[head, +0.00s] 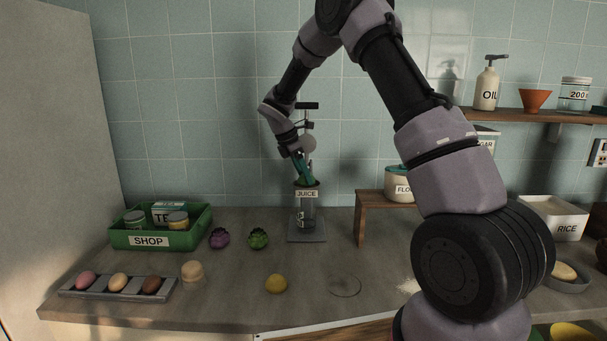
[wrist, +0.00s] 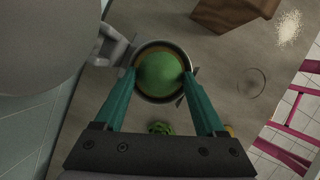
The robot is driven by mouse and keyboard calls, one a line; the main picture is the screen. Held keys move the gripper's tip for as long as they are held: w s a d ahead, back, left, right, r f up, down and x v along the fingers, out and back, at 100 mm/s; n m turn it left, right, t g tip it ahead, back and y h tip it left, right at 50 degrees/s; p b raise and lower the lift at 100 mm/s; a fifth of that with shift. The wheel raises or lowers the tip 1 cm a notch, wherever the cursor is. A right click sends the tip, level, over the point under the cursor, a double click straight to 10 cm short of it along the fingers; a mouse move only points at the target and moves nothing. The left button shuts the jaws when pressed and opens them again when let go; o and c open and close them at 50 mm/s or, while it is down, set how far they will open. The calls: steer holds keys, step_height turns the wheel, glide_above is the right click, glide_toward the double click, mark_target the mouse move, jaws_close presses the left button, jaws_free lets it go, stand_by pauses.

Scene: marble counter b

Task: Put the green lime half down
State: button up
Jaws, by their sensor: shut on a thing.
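My gripper (head: 302,167) points down over the juice press (head: 306,194), which is labelled JUICE. In the wrist view my gripper (wrist: 160,76) has its two teal fingers on either side of the green lime half (wrist: 160,72), and it is shut on it. The lime half sits within the round outline of the press cup (wrist: 150,98). In the head view a little of the lime half (head: 306,183) shows at the cup's rim, partly hidden by the fingers. I cannot tell whether it touches the cup. A clear glass (head: 307,217) stands under the cup on the press base.
A green SHOP crate (head: 190,240) with tins stands at the left. A purple (head: 219,238) and a green leafy item (head: 258,238) lie left of the press. A lemon (head: 276,284) lies in front. A wooden riser (head: 376,199) with a FLOUR jar (head: 398,183) stands right.

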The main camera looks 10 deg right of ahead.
steer(key=shift+f, duration=0.45)
steer(key=o, duration=1.3)
steer(key=shift+w+r, duration=0.1)
steer(key=shift+r, duration=0.2)
steer(key=v, duration=1.3)
steer(key=s+d+r+m+y, duration=0.1)
steer(key=s+d+r+m, duration=0.2)
steer(key=s+d+r, duration=0.15)
steer(key=s+d+r+m+t+y, duration=0.2)
steer(key=s+d+r+m, duration=0.2)
steer(key=s+r+m, duration=0.45)
steer(key=shift+s+d+f+m+t+y, duration=0.25)
steer(key=shift+s+d+m+t+y, duration=0.45)
steer(key=shift+s+m, duration=2.2)
steer(key=shift+s+d+f+m+t+y, duration=0.25)
steer(key=shift+s+d+m+t+y, duration=0.75)
steer(key=shift+s, duration=3.35)
steer(key=shift+s+a+f+m+t+y, duration=0.1)
steer(key=shift+s+f+m+t, duration=0.3)
steer(key=shift+s+m, duration=2.7)
